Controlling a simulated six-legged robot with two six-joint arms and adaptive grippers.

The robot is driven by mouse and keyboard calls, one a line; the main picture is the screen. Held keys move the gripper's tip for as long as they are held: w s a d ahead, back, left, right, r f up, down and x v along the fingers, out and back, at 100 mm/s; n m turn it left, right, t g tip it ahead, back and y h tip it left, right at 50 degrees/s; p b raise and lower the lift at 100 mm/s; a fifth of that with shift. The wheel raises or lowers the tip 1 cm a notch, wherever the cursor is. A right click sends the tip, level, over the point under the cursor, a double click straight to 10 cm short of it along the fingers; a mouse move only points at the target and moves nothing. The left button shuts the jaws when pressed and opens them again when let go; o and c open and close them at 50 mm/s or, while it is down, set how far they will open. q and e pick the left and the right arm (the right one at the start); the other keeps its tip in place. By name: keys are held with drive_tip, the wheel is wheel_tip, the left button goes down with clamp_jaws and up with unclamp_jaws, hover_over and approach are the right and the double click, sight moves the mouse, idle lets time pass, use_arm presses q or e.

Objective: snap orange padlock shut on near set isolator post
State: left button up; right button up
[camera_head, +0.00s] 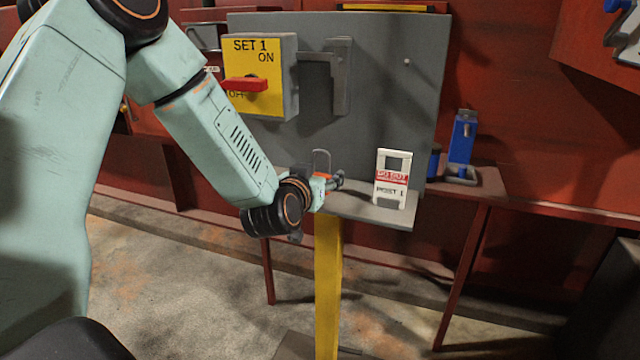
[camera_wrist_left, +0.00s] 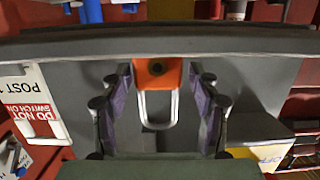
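The orange padlock (camera_head: 319,177) stands on the small grey shelf with its metal shackle upward; my gripper partly hides it. In the left wrist view the orange body (camera_wrist_left: 158,72) and U-shaped shackle (camera_wrist_left: 158,122) show between the purple finger pads. My left gripper (camera_head: 328,182) is open, with its fingers (camera_wrist_left: 160,85) on either side of the padlock. Above the shelf, the set 1 isolator (camera_head: 262,52) is a yellow-faced box with a horizontal red handle (camera_head: 246,84) on a grey panel. My right gripper is not in view.
A white and red tag (camera_head: 392,180) marked POST 1 stands on the shelf (camera_head: 365,211) right of the padlock. A grey bracket (camera_head: 340,78) juts beside the isolator. A blue device (camera_head: 462,140) stands behind to the right. A yellow post (camera_head: 328,285) supports the shelf.

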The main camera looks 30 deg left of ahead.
use_arm(q)
drive_tip(key=shift+d, duration=0.15)
drive_tip(key=c, duration=1.1)
wheel_tip(320, 180, up, 9)
drive_tip(key=p, duration=0.3)
drive_tip(key=shift+r, duration=0.55)
